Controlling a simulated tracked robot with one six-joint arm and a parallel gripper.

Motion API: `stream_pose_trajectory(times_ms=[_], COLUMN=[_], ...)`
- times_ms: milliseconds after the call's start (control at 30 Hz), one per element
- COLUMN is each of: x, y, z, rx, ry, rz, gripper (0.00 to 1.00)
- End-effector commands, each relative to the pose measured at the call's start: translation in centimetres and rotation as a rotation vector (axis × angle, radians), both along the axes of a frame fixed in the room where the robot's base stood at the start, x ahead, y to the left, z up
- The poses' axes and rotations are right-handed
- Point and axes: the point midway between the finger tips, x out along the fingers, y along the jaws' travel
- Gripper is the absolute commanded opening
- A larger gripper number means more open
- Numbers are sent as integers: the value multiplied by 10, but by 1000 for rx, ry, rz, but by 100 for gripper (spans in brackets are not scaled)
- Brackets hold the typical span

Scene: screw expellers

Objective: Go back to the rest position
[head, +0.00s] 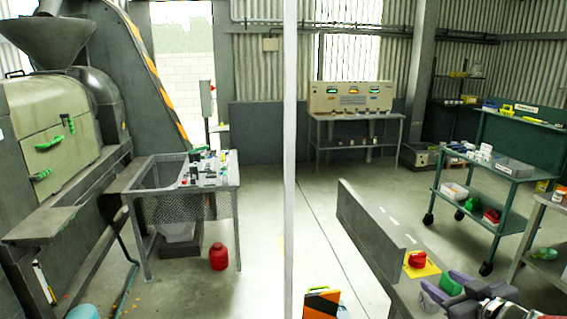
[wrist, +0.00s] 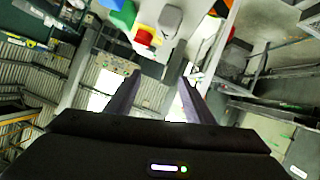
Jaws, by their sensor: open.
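A green cart (head: 487,172) with boxes and a workbench (head: 556,207) stand at the right. The expeller machine (head: 52,125) and a mesh-sided table (head: 150,196) are at the left. A red jug (head: 219,257) stands on the floor. A pale vertical post (head: 290,150) crosses the middle.

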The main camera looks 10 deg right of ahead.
Motion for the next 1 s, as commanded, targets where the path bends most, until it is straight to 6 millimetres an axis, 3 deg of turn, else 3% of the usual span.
stream_pose_trajectory(times_ms=[233, 467, 767, 1000], x=[31, 39, 13, -23], y=[32, 53, 83, 133], z=[29, 55, 61, 41], rx=[-107, -161, -110, 6], ry=[-2, 7, 103, 257], rz=[-30, -128, -285, -316], gripper=[48, 48, 48, 48])
